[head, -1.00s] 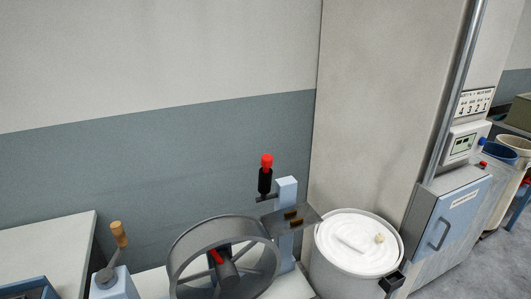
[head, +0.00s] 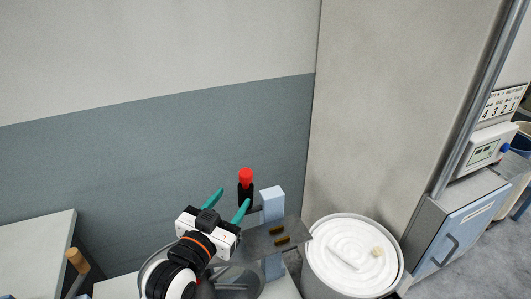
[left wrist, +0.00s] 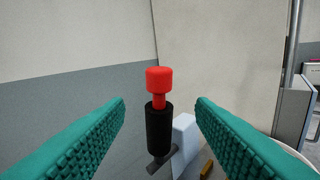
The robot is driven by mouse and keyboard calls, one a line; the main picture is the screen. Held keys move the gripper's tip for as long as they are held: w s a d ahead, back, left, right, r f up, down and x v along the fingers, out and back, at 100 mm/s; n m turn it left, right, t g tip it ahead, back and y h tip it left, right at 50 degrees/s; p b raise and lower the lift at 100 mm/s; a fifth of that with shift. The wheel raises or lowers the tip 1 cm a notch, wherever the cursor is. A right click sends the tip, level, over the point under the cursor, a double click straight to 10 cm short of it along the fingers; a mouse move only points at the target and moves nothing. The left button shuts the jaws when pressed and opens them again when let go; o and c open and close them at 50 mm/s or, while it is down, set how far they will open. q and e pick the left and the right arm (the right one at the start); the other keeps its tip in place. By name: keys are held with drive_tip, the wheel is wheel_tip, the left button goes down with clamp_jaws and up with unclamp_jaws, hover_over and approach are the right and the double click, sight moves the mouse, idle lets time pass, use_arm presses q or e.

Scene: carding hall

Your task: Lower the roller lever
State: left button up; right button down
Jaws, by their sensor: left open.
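The roller lever (head: 246,190) has a black grip and a red knob on top and stands upright beside a pale blue post (head: 272,207). In the left wrist view the lever (left wrist: 159,125) is between the two teal fingers, ahead of them, with clear space on both sides. My left gripper (head: 231,201) is open and empty, just left of the lever in the head view. My right gripper is not in view.
A grey wheel (head: 150,268) is partly hidden behind my left arm. A grey plate (head: 262,241) sits on the post. A round can of white sliver (head: 310,262) stands to the right. A wooden-handled crank (head: 77,261) is at left.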

sight(250, 171)
use_arm(q)
drive_tip(key=shift+w+d+r, duration=0.2)
drive_tip(key=shift+w+d, duration=0.3)
drive_tip(key=shift+w, duration=0.15)
drive_tip(key=shift+a+r+p, duration=0.1)
drive_tip(key=shift+r+p, duration=0.15)
drive_tip(key=shift+p, duration=0.05)
drive_tip(key=shift+a+r+t+p, duration=0.15)
drive_tip(key=shift+r+t+p, duration=0.15)
drive_tip(key=shift+r+p, duration=0.25)
drive_tip(key=shift+p+x, duration=0.3)
drive_tip(key=shift+x, duration=0.5)
drive_tip(key=x, duration=0.4)
drive_tip(key=shift+w+d+f+p, duration=0.1)
drive_tip(key=shift+d+f+p, duration=0.25)
drive_tip(key=shift+d+p, duration=0.05)
drive_tip(key=x, duration=0.2)
drive_tip(key=shift+w+f+p, duration=0.15)
drive_tip(key=shift+w+p, duration=0.15)
drive_tip(key=shift+a, duration=0.1)
drive_tip(key=c, duration=0.9)
clamp_jaws()
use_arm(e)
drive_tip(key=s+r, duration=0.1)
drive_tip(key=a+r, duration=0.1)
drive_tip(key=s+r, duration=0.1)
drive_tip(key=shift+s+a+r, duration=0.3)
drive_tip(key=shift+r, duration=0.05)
